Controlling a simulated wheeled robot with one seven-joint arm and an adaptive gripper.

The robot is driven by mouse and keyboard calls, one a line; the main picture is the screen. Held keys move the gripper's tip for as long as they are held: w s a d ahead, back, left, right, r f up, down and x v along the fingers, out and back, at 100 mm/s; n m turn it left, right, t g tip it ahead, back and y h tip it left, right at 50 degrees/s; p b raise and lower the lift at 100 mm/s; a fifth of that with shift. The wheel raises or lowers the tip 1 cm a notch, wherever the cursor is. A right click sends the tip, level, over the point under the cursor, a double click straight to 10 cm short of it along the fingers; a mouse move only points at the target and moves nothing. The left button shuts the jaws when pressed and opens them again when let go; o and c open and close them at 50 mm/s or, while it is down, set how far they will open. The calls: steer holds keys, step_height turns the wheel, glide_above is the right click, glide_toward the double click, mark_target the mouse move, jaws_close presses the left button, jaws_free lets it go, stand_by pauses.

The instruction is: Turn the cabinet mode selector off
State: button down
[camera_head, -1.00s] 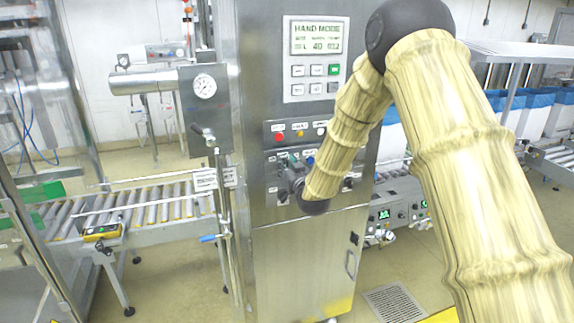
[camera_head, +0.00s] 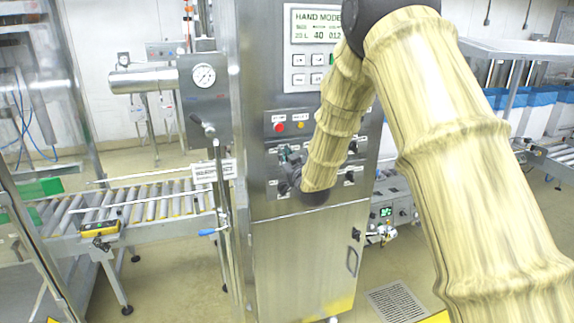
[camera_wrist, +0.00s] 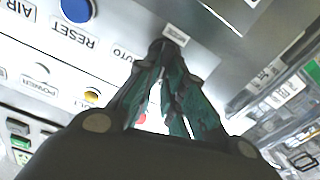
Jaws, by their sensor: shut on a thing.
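The steel cabinet (camera_head: 305,240) stands in the middle of the head view, with a display (camera_head: 316,24) reading HAND MODE and a lower control panel (camera_head: 272,191). My gripper (camera_head: 286,157) is at the left part of that panel, with its wrist hanging at the end of my forearm. In the wrist view my gripper's (camera_wrist: 165,55) green-and-dark fingers converge on a small dark part close to the panel face, beside a partly hidden AUTO label (camera_wrist: 128,54). They are shut on the selector knob, which the fingers mostly hide; its pointing direction cannot be told.
A blue RESET button (camera_wrist: 77,9) and a yellow lamp (camera_wrist: 92,96) lie near the fingers. A red button (camera_head: 278,127) sits above the panel. A gauge box (camera_head: 206,97) and roller conveyor (camera_head: 150,203) stand left of the cabinet. Floor in front is partly clear.

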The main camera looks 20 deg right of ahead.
steer(key=n+b, duration=0.4)
steer(key=b, duration=0.1)
steer(key=n+b, duration=0.1)
steer(key=b, duration=0.1)
steer(key=shift+a+f+n, duration=0.35)
steer(key=shift+a+n, duration=0.05)
steer(key=shift+r+n+b, duration=0.1)
steer(key=shift+n+b, duration=0.2)
steer(key=shift+b, duration=0.05)
steer(key=c, duration=1.5)
jaws_free()
steer(key=shift+s, duration=0.1)
steer(key=s, duration=1.2)
steer(key=shift+d, duration=0.25)
